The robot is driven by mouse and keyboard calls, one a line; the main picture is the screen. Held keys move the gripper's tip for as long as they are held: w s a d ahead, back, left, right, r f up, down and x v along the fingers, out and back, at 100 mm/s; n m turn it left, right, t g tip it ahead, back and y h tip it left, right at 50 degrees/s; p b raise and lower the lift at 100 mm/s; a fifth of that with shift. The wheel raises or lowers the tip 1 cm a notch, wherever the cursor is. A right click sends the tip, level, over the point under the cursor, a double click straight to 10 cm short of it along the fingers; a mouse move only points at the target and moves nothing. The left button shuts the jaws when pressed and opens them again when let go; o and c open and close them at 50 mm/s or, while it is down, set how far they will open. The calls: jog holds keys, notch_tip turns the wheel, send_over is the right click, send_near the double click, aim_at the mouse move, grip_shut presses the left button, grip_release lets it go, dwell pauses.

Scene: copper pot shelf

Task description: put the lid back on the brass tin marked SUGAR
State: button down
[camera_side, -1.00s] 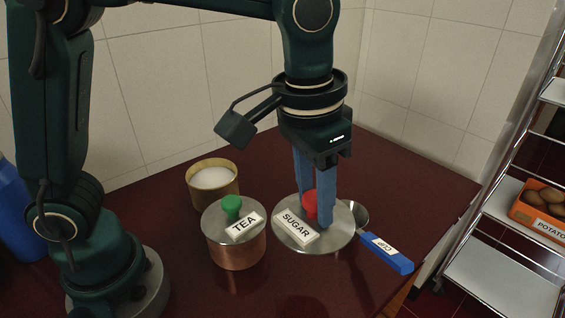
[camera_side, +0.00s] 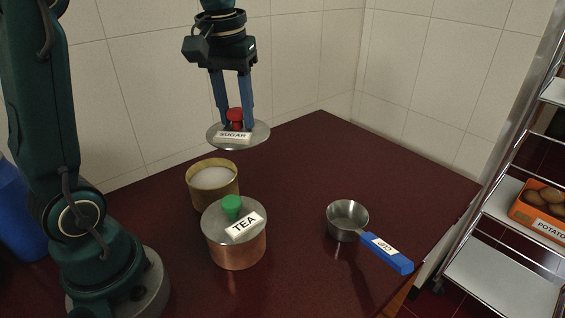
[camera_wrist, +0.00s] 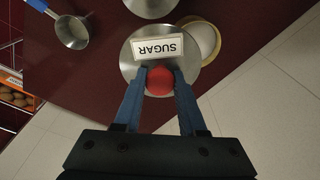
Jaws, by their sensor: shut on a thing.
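My gripper (camera_side: 235,118) is shut on the red knob (camera_side: 236,116) of the silver lid (camera_side: 255,136) marked SUGAR. It holds the lid level in the air, above and a little right of the open brass tin (camera_side: 213,197). The tin is full of something white and stands on the table. In the wrist view the lid (camera_wrist: 128,62) covers part of the tin (camera_wrist: 214,42), whose rim shows at the lid's upper right. The knob (camera_wrist: 160,82) sits between the two blue fingers. Any marking on the tin is not visible.
A copper tin (camera_side: 238,252) with a green-knobbed lid marked TEA stands just in front of the brass tin. A metal measuring cup (camera_side: 346,220) with a blue handle lies to the right. A wall stands behind the table (camera_side: 300,165). A rack with potatoes (camera_side: 545,197) is at far right.

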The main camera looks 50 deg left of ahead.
jog(key=s+a+n, duration=0.3)
jog(key=a, duration=0.4)
notch_tip(320, 180, down, 9)
jog(key=shift+s, duration=0.2)
jog(key=shift+f, duration=0.95)
dwell(1.7)
jog(key=shift+c, duration=2)
grip_release()
notch_tip(320, 180, up, 7)
